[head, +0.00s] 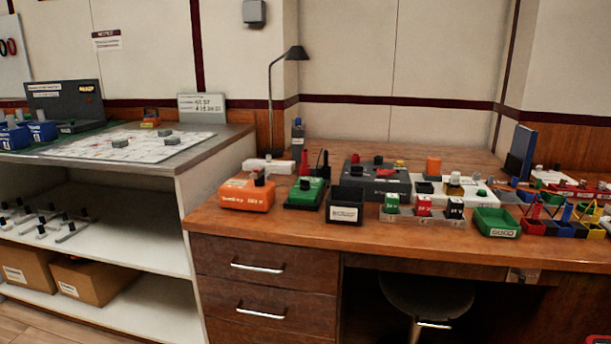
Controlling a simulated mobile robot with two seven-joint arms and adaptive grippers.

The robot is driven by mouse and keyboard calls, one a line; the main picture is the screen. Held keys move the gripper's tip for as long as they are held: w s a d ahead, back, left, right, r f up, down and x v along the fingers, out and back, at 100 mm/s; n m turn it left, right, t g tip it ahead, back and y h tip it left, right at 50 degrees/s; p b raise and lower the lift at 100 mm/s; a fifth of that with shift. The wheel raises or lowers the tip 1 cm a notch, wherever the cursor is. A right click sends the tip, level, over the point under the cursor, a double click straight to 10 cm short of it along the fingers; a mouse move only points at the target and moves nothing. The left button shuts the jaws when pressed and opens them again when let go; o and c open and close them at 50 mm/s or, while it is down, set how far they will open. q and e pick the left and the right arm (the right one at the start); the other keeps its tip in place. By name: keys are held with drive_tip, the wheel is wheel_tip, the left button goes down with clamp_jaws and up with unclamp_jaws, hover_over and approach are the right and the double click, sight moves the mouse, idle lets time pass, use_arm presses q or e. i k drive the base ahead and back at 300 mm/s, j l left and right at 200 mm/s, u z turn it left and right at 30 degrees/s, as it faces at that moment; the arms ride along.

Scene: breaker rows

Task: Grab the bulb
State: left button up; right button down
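I cannot pick out the bulb with certainty. A small white-topped piece with a brassy lower part (454,184) stands on a white board (480,194) on the wooden desk, and it may be a bulb, but it is too small to tell. Neither of my grippers is in view.
The wooden desk (300,232) holds an orange box (246,195), a green unit (304,193), a black bin (345,206), a green tray (496,222) and a desk lamp (271,100). A stool (428,296) stands underneath. Shelving (110,240) is at left. The desk's front strip is mostly clear.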

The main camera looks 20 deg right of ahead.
sight(453, 183)
drive_tip(key=z, duration=1.4)
